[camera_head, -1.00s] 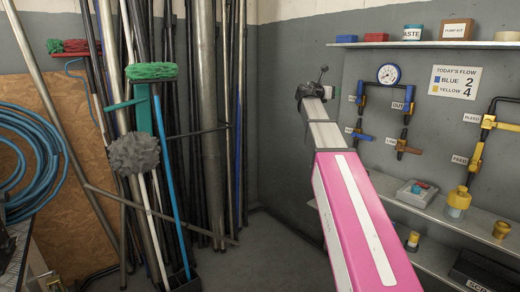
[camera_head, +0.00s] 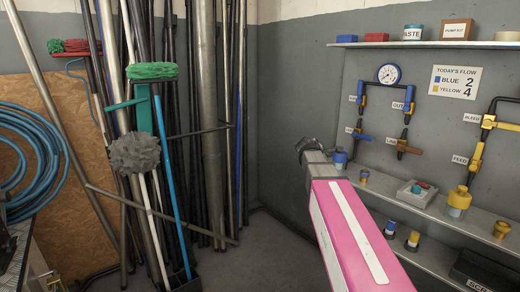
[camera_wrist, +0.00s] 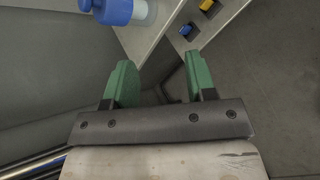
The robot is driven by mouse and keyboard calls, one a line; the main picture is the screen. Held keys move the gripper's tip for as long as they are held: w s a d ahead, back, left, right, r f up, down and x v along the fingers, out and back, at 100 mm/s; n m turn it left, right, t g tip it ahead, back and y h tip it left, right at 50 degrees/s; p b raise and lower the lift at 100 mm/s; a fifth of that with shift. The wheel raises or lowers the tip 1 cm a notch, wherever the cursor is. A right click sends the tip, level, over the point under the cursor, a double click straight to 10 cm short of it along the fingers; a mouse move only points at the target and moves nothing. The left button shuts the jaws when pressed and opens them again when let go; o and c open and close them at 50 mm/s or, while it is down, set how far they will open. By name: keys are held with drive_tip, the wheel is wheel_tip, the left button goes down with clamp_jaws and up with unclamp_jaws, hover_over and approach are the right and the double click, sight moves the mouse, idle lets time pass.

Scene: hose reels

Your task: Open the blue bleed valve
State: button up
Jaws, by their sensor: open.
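The blue pipe set hangs on the grey wall under a round gauge (camera_head: 388,74) in the head view. Blue handles show at its upper left (camera_head: 361,101), upper right (camera_head: 408,107) and lower left (camera_head: 363,136). The small labels beside the left handles are too small to read, so I cannot tell which is the bleed valve. My gripper (camera_head: 306,144) is left of the pipes and lower than the upper handles, apart from them. In the wrist view its two green fingers (camera_wrist: 161,84) are spread with nothing between them.
A shelf (camera_head: 440,208) below the pipes carries a blue-topped container (camera_head: 340,157) and a yellow one (camera_head: 459,200). Yellow-handled pipes (camera_head: 478,152) are at right. Poles and brushes (camera_head: 134,154) stand at left. The wrist view shows a blue-topped container (camera_wrist: 116,10) beyond the fingers.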

drive_tip(key=s+a+f+m+g+y, duration=0.3)
drive_tip(key=s+f+m, duration=0.5)
drive_tip(key=s+f, duration=0.5)
drive_tip(key=s+a+f+m+g+y, duration=0.4)
drive_tip(key=s+a+f+m, duration=0.3)
drive_tip(key=s+f, duration=0.6)
wheel_tip(320, 180, down, 3)
drive_tip(key=shift+s+a+f+m+y, duration=0.1)
drive_tip(key=shift+s+a+m+y, duration=0.1)
drive_tip(key=shift+m+y, duration=0.45)
